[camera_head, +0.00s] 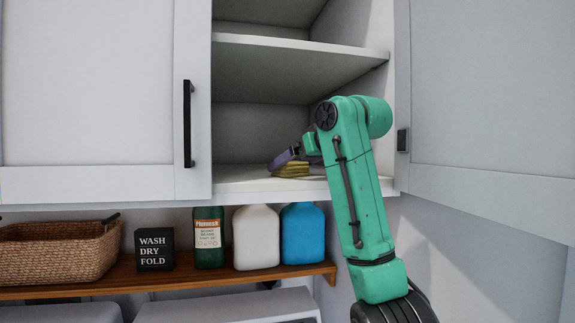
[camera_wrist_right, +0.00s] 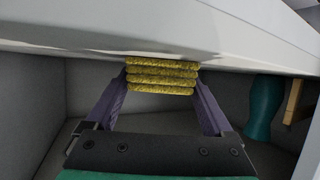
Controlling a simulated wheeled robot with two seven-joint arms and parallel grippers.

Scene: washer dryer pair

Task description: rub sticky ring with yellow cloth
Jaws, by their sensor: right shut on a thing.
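The yellow cloth (camera_head: 292,170) is a folded, layered pad at the bottom shelf of the open cabinet. In the right wrist view the cloth (camera_wrist_right: 162,75) sits between the two purple fingers, its layers stacked against the pale shelf surface. My right gripper (camera_head: 287,161) is shut on the cloth, low over the bottom shelf (camera_head: 240,185); the cloth appears to touch the shelf. I cannot make out the sticky ring; the cloth, gripper and arm hide part of the shelf. My left gripper is out of view.
The left cabinet door (camera_head: 90,90) is closed and the right door (camera_head: 490,90) stands open beside my arm. A middle shelf (camera_head: 290,65) is above the gripper. Below, a wooden shelf (camera_head: 100,284) holds a basket (camera_head: 60,250), a sign (camera_head: 154,250) and bottles (camera_head: 256,240).

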